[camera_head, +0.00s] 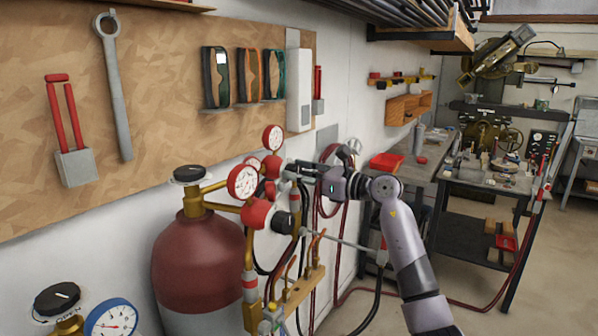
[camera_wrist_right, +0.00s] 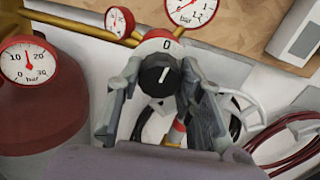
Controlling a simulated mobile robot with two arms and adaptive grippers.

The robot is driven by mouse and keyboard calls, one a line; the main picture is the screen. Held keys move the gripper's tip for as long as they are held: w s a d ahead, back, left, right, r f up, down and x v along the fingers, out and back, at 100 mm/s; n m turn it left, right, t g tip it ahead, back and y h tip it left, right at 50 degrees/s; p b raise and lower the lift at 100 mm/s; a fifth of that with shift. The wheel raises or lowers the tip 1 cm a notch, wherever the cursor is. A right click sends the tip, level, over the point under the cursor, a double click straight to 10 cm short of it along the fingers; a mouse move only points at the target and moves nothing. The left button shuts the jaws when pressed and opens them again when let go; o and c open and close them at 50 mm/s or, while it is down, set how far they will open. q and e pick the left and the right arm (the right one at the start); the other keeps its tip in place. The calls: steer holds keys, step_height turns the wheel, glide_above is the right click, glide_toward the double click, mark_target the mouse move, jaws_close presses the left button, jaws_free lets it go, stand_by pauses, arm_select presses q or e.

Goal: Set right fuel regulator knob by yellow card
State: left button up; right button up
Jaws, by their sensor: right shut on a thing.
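My right gripper (camera_head: 299,171) reaches from the right to the farther regulator beside the wall. In the right wrist view its two grey fingers are shut on the sides of a black regulator knob (camera_wrist_right: 158,76). The knob's white line points up, tilted slightly right, near the "0" on the red and white dial (camera_wrist_right: 164,46) behind it. In the head view the fingers mostly hide this knob. A nearer regulator has its own black knob (camera_head: 284,222) and a round gauge (camera_head: 242,181). I cannot make out a yellow card. My left gripper is not in view.
A torch rack (camera_head: 303,287) with brass fittings sits below the gripper. Dark red hoses (camera_head: 334,226) hang behind my right arm. Workbenches (camera_head: 425,166) stand further right, with open floor beyond them.

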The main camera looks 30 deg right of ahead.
steer(key=m+p, duration=0.3)
steer(key=m, duration=0.1)
steer(key=shift+r, duration=0.15)
steer(key=m+p, duration=1.5)
steer(key=shift+d, duration=0.1)
steer(key=m+p, duration=0.3)
steer(key=m, duration=0.1)
steer(key=shift+f+m+p, duration=0.15)
steer(key=shift+m+p, duration=0.1)
steer(key=shift+m, duration=0.6)
steer(key=shift+f+m+p, duration=0.15)
steer(key=shift+m+p, duration=0.1)
steer(key=shift+m, duration=0.6)
steer(key=o, duration=1.2)
steer(key=shift+c, duration=0.2)
